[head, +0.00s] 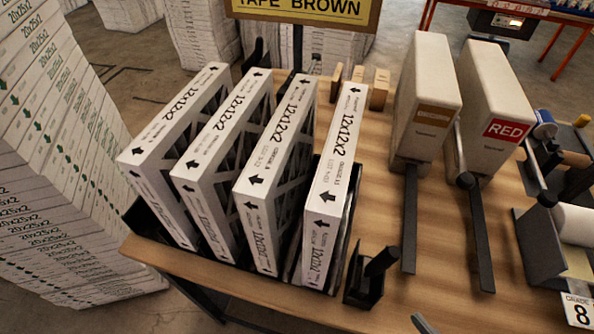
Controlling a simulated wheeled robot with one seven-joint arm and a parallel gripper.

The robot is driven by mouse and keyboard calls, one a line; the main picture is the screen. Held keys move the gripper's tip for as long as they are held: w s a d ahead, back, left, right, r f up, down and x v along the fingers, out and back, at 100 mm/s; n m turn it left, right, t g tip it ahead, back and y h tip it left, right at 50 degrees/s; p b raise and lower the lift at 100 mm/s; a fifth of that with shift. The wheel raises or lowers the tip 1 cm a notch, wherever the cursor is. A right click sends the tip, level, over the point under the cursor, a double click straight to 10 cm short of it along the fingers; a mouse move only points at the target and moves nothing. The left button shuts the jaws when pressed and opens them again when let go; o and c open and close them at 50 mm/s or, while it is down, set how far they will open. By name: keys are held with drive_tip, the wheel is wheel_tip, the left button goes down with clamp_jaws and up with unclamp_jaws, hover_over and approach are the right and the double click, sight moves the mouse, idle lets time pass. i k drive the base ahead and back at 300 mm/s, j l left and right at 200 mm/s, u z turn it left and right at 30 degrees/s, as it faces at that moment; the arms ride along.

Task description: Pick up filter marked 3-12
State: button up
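Several white-framed filters stand upright side by side in a black rack (157,232) at the left of the table, each printed 12x12x2. From left to right they are the first filter (150,150), the second filter (208,160), the third filter (270,165) and the fourth filter (330,175). The fourth leans a little differently, with a gap between it and the third. The smaller print on their edges is too small to read, so I cannot tell which is marked 3-12. My gripper is not in this view.
A black holder (370,275) stands right of the rack at the table's (440,300) front edge. White boxes (425,95), one labelled RED (495,115), stand to the right with black bars before them. Stacks of boxed filters (50,140) rise at the left.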

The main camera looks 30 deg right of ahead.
sight(269, 194)
drive_tip(key=i+j+z, duration=0.1)
drive_tip(key=z, duration=1.4)
drive_tip(key=k+j+z, duration=0.1)
drive_tip(key=j+z, duration=0.3)
drive_tip(key=k+j+z, duration=0.1)
drive_tip(key=j+z, duration=0.25)
drive_tip(key=k+j+z, duration=0.2)
drive_tip(key=j+z, duration=0.2)
drive_tip(key=k+j+z, duration=0.25)
drive_tip(key=z, duration=0.15)
drive_tip(key=k+j+z, duration=0.25)
drive_tip(key=z, duration=0.15)
